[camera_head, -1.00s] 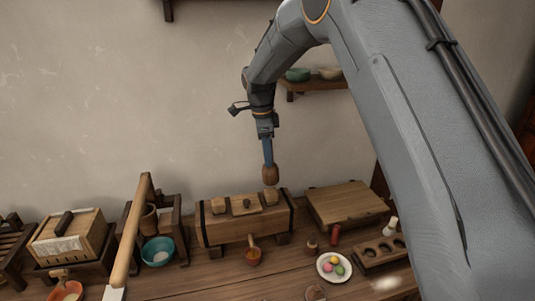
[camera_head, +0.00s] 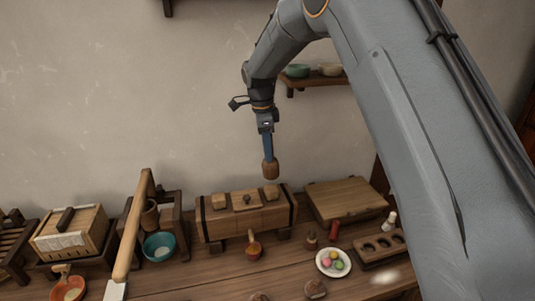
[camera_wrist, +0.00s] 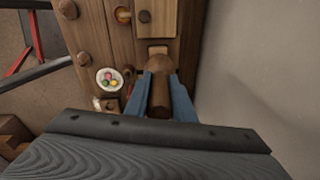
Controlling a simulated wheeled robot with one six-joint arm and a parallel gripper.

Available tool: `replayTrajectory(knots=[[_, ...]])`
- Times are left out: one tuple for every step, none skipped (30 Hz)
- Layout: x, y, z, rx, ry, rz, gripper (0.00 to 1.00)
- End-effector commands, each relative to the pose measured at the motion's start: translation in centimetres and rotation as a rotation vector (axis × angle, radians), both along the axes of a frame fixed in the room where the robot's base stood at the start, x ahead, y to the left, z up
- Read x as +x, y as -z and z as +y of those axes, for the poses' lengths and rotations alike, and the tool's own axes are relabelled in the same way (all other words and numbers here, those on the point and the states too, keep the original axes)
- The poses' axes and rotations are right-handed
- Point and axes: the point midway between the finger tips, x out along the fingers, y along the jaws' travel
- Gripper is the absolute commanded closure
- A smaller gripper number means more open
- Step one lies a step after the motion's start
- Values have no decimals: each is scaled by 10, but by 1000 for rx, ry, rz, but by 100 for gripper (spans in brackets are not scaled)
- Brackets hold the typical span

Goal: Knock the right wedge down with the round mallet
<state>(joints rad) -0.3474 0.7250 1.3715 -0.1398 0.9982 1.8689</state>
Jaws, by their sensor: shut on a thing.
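My gripper (camera_head: 268,155) has blue fingers shut on the round mallet (camera_head: 270,170), a brown wooden piece hanging from the fingertips. The mallet also shows between the fingers in the wrist view (camera_wrist: 159,88). It is held above the right wedge (camera_head: 270,194), a pale block standing up from the top of the wooden press box (camera_head: 225,223). A small gap shows between mallet and wedge in the head view. The left wedge (camera_head: 219,201) also stands up from the box, with a dark-knobbed block (camera_head: 246,202) between them.
A teal bowl (camera_head: 160,247) stands left of the press box, with a long-handled tool (camera_head: 131,235) leaning nearby. A flat wooden board (camera_head: 345,201) is at right. A plate of coloured balls (camera_head: 322,268) and small bottles stand in front. A wall shelf (camera_head: 315,83) hangs behind.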

Motion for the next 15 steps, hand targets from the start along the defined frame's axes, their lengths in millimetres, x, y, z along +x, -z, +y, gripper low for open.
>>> replayTrajectory(knots=[[0, 0, 0, 0, 0, 0, 100], [0, 0, 0, 0, 0, 0, 100], [0, 0, 0, 0, 0, 0, 100], [0, 0, 0, 0, 0, -1, 100], [0, 0, 0, 0, 0, -1, 100], [0, 0, 0, 0, 0, -1, 100], [0, 0, 0, 0, 0, -1, 100], [0, -1, 0, 0, 0, -1, 100], [0, -3, 0, 0, 0, -1, 100], [0, -5, 0, 0, 0, -1, 100], [0, -7, 0, 0, 0, -1, 100], [0, -10, 0, 0, 0, -2, 100], [0, -13, 0, 0, 0, -2, 100], [0, -16, 0, 0, 0, -1, 100], [0, -19, 0, 0, 1, -2, 100]])
